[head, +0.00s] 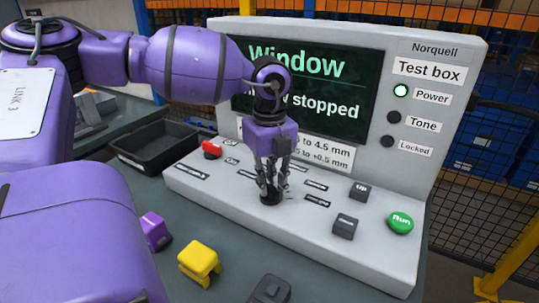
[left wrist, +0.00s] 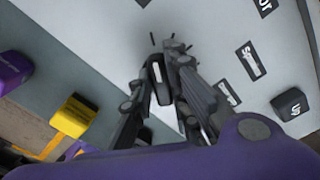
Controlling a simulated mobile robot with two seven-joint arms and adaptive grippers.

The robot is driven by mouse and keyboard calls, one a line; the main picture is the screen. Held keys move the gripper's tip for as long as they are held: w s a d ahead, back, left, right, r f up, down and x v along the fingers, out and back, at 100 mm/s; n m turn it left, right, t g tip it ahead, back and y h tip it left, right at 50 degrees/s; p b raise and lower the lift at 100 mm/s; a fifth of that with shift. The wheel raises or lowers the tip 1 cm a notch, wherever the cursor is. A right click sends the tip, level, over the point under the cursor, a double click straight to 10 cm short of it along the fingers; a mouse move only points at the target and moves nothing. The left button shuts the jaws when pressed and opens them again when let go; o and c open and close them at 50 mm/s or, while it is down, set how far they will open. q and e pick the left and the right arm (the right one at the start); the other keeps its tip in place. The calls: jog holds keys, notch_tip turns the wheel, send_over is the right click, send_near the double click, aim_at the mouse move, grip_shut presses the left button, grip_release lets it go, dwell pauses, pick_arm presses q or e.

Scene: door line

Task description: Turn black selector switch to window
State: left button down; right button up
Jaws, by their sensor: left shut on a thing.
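The black selector switch (head: 270,198) sits on the sloped grey panel of the test box (head: 350,237). My left gripper (head: 270,187) comes down onto it from above and is shut on its knob. In the left wrist view the black knob (left wrist: 159,80) with a white pointer line lies between the fingertips of my left gripper (left wrist: 163,75). Short dark tick marks show on the panel around it. The screen (head: 310,92) reads "Window" on top and a line ending in "stopped" below, partly hidden by my arm. My right gripper is not in view.
A red button (head: 211,150) is left of the switch. Dark UP (head: 359,190) and second (head: 345,226) buttons and a green Run button (head: 400,221) are to the right. The Power lamp (head: 400,90) is lit. A black tray (head: 155,145), purple block (head: 155,231) and yellow block (head: 199,263) are on the table.

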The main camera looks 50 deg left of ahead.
aim_at(269, 184)
pick_arm(q)
jog(key=shift+r, duration=0.1)
dwell(0.3)
jog(key=c, duration=1.7)
grip_release()
jog(key=shift+d+r, duration=0.1)
jog(key=shift+r, duration=0.5)
notch_tip(269, 184, up, 11)
jog(key=shift+f, duration=0.1)
